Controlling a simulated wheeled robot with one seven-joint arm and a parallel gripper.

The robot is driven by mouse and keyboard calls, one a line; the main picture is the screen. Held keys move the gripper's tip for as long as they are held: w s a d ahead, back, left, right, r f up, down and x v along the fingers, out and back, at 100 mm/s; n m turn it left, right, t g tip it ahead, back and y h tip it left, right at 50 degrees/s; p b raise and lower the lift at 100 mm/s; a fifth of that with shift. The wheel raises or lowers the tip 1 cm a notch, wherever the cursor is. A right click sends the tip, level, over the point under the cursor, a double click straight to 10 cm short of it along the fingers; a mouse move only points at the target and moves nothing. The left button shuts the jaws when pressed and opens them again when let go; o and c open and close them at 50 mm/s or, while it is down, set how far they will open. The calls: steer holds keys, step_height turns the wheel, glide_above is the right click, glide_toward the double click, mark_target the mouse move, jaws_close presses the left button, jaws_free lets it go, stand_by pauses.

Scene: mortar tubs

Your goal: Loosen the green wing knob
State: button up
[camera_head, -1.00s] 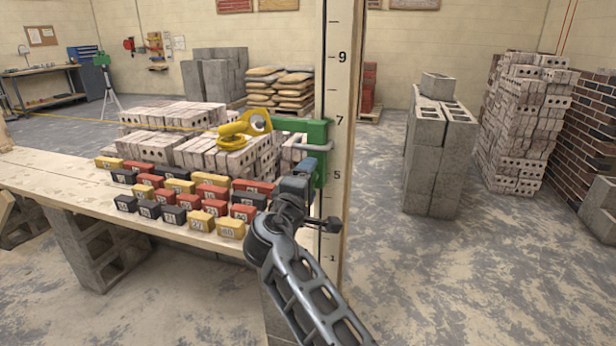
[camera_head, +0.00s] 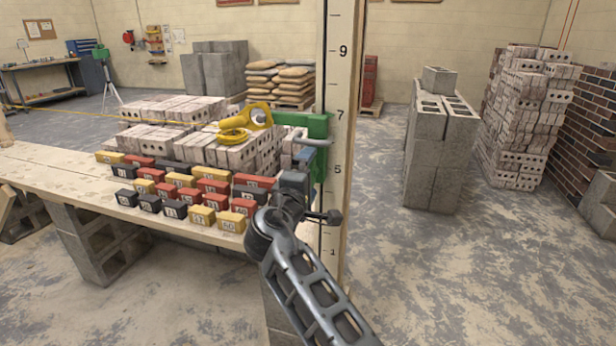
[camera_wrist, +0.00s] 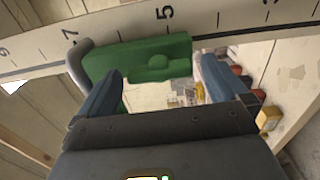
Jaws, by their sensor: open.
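A green clamp (camera_head: 306,124) with a grey bent handle (camera_head: 312,142) is on the tall marked pole (camera_head: 336,70) in the head view. In the wrist view the clamp's green body (camera_wrist: 105,62) lies across the pole, and a small raised green knob (camera_wrist: 158,62) stands on it; its wings cannot be made out. My gripper (camera_head: 303,156) is just below and in front of the clamp. In the wrist view my gripper (camera_wrist: 157,68) is open, its two blue fingers on either side of the knob, with nothing visibly held. Finger contact with the clamp cannot be told.
Several numbered red, black and yellow blocks (camera_head: 200,214) lie on the plank (camera_head: 60,172) left of my arm. Grey blocks (camera_head: 428,140) stand to the right, with free floor between.

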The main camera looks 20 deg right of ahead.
steer(key=v, duration=0.7)
steer(key=shift+s+a+b, duration=0.2)
steer(key=shift+s+b, duration=0.1)
steer(key=shift+s, duration=0.05)
